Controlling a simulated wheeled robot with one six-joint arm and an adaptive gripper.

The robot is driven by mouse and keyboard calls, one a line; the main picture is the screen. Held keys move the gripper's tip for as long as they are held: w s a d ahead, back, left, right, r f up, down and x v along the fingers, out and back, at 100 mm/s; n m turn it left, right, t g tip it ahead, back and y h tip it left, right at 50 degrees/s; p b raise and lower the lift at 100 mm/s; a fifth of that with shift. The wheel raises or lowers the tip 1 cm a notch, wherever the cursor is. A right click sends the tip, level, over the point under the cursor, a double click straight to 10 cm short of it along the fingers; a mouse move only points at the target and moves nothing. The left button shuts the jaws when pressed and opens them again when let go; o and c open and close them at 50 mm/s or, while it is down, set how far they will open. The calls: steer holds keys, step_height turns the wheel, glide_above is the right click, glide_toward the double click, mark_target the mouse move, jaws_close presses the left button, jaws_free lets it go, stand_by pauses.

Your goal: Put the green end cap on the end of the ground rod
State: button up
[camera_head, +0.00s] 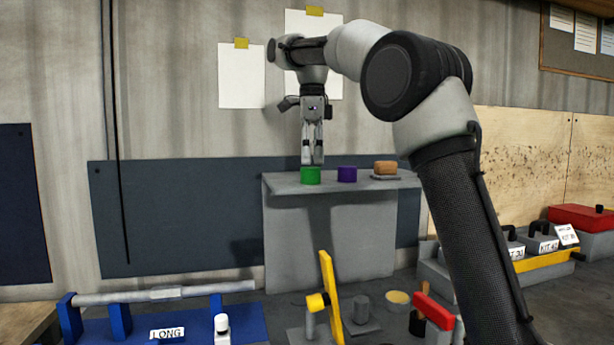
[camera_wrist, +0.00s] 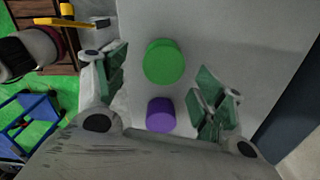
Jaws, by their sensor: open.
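The green end cap (camera_head: 311,175) stands on a grey shelf (camera_head: 285,186) at the back. In the wrist view the green cap (camera_wrist: 162,62) lies between and beyond my fingertips. My gripper (camera_head: 312,160) points down right above the cap in the head view, and in the wrist view my gripper (camera_wrist: 160,88) is open and empty. The fingers look apart from the cap. A long metal rod (camera_head: 165,294) lies across blue supports (camera_head: 70,315) at the lower left, by a LONG label. Its right end is bare.
A purple cap (camera_head: 347,174) stands just right of the green one, with a brown block (camera_head: 385,168) beyond it. A yellow upright lever (camera_head: 328,285) rises below the shelf. A red-handled item (camera_head: 434,312) is at the lower right.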

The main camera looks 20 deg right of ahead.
mark_target(311, 168)
steer(key=f, duration=0.4)
steer(key=shift+w+a+f, duration=0.15)
steer(key=shift+w+f, duration=0.05)
steer(key=shift+f, duration=0.05)
steer(key=c, duration=0.9)
steer(key=shift+c, duration=0.2)
steer(key=shift+r, duration=0.2)
